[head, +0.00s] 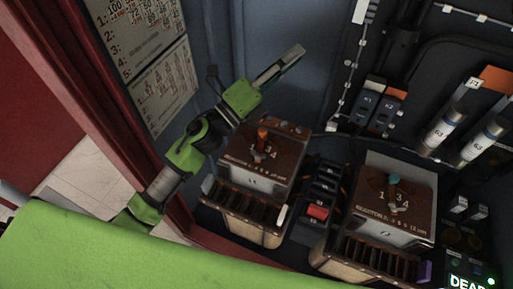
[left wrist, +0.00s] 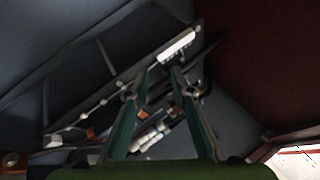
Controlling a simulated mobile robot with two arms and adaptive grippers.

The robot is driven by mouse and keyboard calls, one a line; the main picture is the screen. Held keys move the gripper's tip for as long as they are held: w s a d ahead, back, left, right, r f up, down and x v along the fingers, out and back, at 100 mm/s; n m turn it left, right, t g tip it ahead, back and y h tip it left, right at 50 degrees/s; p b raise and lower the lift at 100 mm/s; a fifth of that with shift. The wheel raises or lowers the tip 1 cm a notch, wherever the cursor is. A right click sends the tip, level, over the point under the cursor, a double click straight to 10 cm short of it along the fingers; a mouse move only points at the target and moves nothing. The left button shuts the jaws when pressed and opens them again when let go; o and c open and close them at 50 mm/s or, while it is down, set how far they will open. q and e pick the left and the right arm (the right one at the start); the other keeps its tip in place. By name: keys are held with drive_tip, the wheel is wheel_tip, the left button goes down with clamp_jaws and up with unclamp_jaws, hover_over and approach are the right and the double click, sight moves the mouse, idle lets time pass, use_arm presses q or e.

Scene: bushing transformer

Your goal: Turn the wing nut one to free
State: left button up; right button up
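Two brown-topped selector units stand in the cabinet. The left unit (head: 262,158) has an orange knob or nut (head: 262,134) upright on its numbered top. The right unit (head: 395,205) has a small teal knob or nut (head: 393,178) among the digits 1, 3 and 4. I cannot tell which is wing nut one. My left gripper (head: 296,52) is above and behind the left unit, apart from both nuts. In the left wrist view its two fingers (left wrist: 160,76) stand apart with nothing between them. My right gripper is not in view.
A block of dark switches with one red key (head: 317,211) sits between the units. Fuse cylinders (head: 440,130) and small breakers (head: 365,103) are at the right back. A printed chart (head: 160,85) hangs on the left door. A red frame (head: 110,90) edges the cabinet's left side.

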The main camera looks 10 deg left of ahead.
use_arm(q)
drive_tip(key=s+d+m+g+h, duration=0.2)
drive_tip(key=d+m+g+h, duration=0.3)
drive_tip(key=m, duration=0.4)
drive_tip(key=m+g+y+p, duration=0.1)
drive_tip(key=m+g+y, duration=1.2)
drive_tip(key=m+y, duration=0.25)
approach(258, 153)
drive_tip(key=shift+m+h, duration=0.35)
drive_tip(key=shift+h, duration=0.1)
drive_tip(key=p+x, duration=0.1)
drive_tip(key=x, duration=0.1)
drive_tip(key=p+x, duration=0.1)
drive_tip(key=x, duration=0.2)
drive_tip(key=p+x, duration=0.2)
drive_tip(key=x, duration=0.1)
drive_tip(key=shift+w+a+f, duration=0.1)
drive_tip(key=shift+a, duration=0.3)
drive_tip(key=shift+d+f, duration=0.1)
drive_tip(key=shift+f, duration=0.3)
clamp_jaws()
